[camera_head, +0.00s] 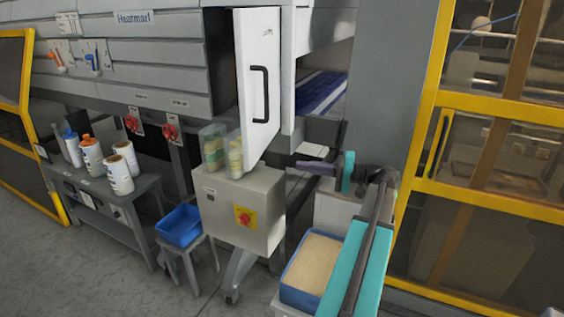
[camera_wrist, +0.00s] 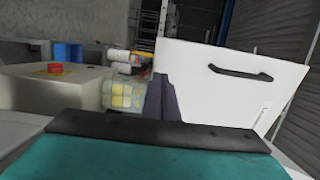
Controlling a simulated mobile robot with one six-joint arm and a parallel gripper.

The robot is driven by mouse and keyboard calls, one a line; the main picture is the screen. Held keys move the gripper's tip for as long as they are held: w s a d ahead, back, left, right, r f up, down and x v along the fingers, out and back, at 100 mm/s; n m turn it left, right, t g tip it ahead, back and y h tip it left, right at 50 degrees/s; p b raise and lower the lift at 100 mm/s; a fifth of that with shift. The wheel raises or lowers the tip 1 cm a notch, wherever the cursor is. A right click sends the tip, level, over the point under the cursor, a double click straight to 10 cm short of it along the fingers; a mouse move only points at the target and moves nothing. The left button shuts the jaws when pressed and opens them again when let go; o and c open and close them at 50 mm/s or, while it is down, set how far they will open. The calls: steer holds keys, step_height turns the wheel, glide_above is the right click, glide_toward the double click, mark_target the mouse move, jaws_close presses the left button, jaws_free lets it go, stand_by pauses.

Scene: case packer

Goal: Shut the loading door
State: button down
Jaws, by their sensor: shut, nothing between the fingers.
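The loading door (camera_head: 256,95) is a white panel with a black bar handle (camera_head: 260,94). It stands open, swung out from the grey machine. In the wrist view the door (camera_wrist: 215,95) fills the right side beyond my fingers, with its handle (camera_wrist: 240,72) near its top. My gripper (camera_head: 302,164) is to the right of and below the door's lower edge in the head view. Its dark fingers (camera_wrist: 163,98) are shut and empty. I cannot tell how near the fingertips are to the door; no contact shows.
A grey box with a red button (camera_head: 243,217) stands below the door, with clear tubs (camera_head: 213,150) on top. A blue bin (camera_head: 180,226) sits on a stool. A blue tray (camera_head: 308,268) is beside my arm. A yellow-framed guard (camera_head: 490,195) stands at right.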

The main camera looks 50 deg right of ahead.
steer(key=p, duration=0.5)
glide_toward(256, 160)
steer(key=x, duration=0.5)
steer(key=shift+s+a+r, duration=0.1)
steer(key=shift+a+r, duration=0.1)
steer(key=shift+r, duration=0.05)
steer(key=shift+p+x, duration=0.35)
steer(key=shift+x, duration=0.5)
steer(key=shift+f, duration=0.15)
